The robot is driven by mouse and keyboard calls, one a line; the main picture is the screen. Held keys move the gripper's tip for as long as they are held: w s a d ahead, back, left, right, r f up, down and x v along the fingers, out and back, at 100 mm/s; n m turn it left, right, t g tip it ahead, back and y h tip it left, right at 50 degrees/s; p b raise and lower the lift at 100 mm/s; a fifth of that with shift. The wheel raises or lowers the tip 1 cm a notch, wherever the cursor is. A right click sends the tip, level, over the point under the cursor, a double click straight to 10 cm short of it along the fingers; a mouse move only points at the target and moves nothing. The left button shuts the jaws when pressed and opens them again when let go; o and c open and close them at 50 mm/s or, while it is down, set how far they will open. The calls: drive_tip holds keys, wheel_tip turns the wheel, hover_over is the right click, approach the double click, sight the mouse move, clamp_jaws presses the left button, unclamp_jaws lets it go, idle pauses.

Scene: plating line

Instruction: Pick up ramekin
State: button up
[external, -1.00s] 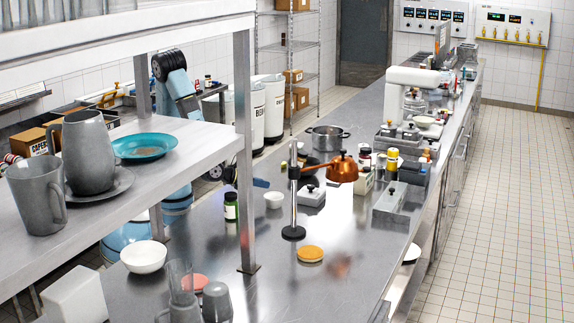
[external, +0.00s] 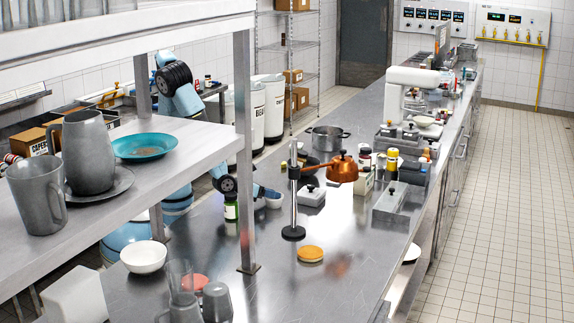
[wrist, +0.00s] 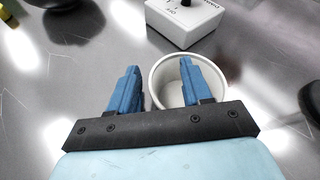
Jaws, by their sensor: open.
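The ramekin is a small white round cup (external: 274,202) standing upright on the steel counter in the external view, partly hidden by my gripper (external: 263,191). In the wrist view the ramekin (wrist: 158,82) is just ahead of my gripper (wrist: 160,75). My gripper is open, with two blue fingers. The right finger overlaps the ramekin's opening, and the left finger is outside its left wall, so the left rim appears between them. I cannot tell whether either finger touches it. The ramekin looks empty.
A white box with a black knob (wrist: 186,18) stands right behind the ramekin. A green-labelled jar (external: 231,208) stands to the left. A shelf post (external: 245,150) rises in front.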

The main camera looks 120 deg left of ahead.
drive_tip(key=shift+c, duration=0.3)
clamp_jaws()
idle(0.4)
